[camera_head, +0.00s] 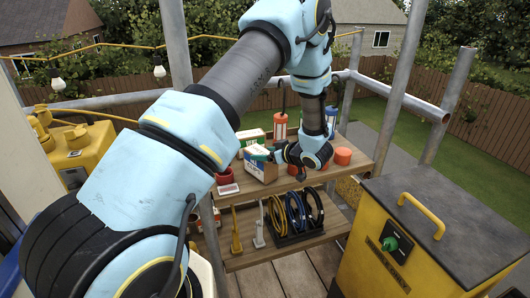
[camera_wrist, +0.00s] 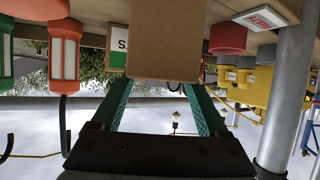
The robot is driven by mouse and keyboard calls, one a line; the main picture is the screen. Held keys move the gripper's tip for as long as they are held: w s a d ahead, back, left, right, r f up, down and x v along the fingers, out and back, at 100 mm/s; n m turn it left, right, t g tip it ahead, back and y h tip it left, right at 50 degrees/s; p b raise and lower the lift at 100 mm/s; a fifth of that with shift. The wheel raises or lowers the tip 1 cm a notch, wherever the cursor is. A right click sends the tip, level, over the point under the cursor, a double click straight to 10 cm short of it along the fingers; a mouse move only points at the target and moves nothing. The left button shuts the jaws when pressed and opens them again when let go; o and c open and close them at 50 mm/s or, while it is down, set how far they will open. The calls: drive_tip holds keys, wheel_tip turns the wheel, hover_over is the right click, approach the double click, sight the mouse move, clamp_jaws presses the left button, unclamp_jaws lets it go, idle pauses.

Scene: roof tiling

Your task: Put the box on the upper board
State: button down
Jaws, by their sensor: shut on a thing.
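A brown cardboard box (camera_head: 263,169) with a green and white top is at the left part of the upper board (camera_head: 357,140) in the head view. My gripper (camera_head: 279,157) is at its right side, partly hidden by my wrist. In the wrist view the box (camera_wrist: 166,38) fills the space between the two green fingers of my gripper (camera_wrist: 164,88), which is shut on it. I cannot tell whether the box's underside touches the upper board.
A red cup (camera_head: 224,176), a white card (camera_head: 228,189), an orange lantern (camera_head: 280,126) and orange cylinders (camera_head: 342,156) are around the box. A lower board (camera_head: 245,259) holds coiled cables (camera_head: 294,212). A metal pole (camera_head: 176,42) and yellow bin (camera_head: 385,262) flank the shelf.

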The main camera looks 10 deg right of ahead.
drive_tip(key=shift+f, duration=0.1)
unclamp_jaws()
drive_tip(key=shift+f, duration=0.1)
drive_tip(key=shift+r, duration=0.3)
drive_tip(key=b+v, duration=0.3)
drive_tip(key=v, duration=0.9)
drive_tip(key=shift+f, duration=0.15)
drive_tip(key=shift+s, duration=0.1)
